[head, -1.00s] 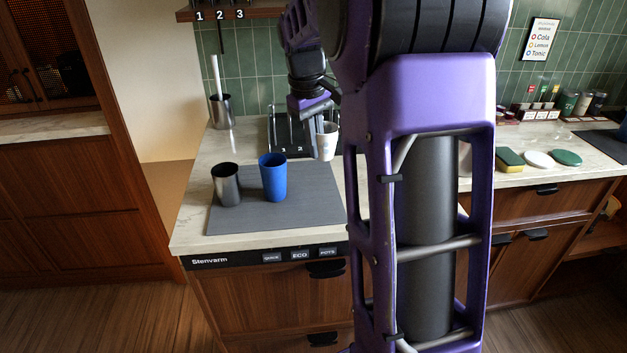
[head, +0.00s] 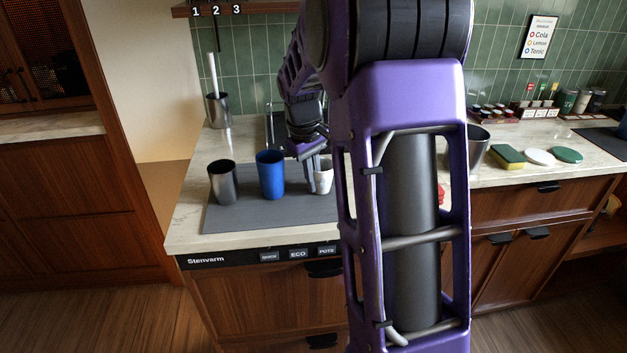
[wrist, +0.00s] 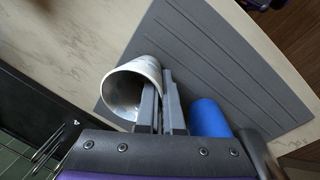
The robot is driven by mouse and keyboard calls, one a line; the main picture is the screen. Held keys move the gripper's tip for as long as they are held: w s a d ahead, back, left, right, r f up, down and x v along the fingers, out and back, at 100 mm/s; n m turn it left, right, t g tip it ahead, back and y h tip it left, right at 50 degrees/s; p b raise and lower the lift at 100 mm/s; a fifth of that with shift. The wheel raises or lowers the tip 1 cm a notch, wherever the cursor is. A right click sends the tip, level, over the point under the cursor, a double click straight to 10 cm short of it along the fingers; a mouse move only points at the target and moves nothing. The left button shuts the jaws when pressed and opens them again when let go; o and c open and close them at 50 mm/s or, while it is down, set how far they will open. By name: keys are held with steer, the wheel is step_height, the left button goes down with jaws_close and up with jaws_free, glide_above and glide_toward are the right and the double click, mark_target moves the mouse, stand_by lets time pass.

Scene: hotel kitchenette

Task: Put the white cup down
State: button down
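The white cup (head: 324,177) is upright over the right part of the grey mat (head: 265,217), right of the blue cup (head: 270,175). My gripper (head: 314,176) is at its left side, and my arm hides part of the area to the right. In the wrist view the white cup (wrist: 122,92) shows its open mouth. My gripper's fingers (wrist: 161,106) are close together at its wall, one over the rim and one outside, pinching it. I cannot tell whether its base touches the mat.
A dark metal cup (head: 223,183) stands left of the blue cup on the mat. A dark rack (head: 275,128) stands behind. The mat's front strip is clear. A sponge (head: 507,157) and a metal container (head: 478,147) are on the right counter.

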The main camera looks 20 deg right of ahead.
steer(key=shift+f, duration=0.15)
steer(key=c, duration=1.1)
jaws_free()
steer(key=shift+o, duration=0.2)
step_height(320, 180, up, 12)
steer(key=a+p, duration=0.1)
steer(key=p, duration=0.1)
steer(key=shift+s+a, duration=0.2)
steer(key=shift+a, duration=0.15)
steer(key=shift+s, duration=0.1)
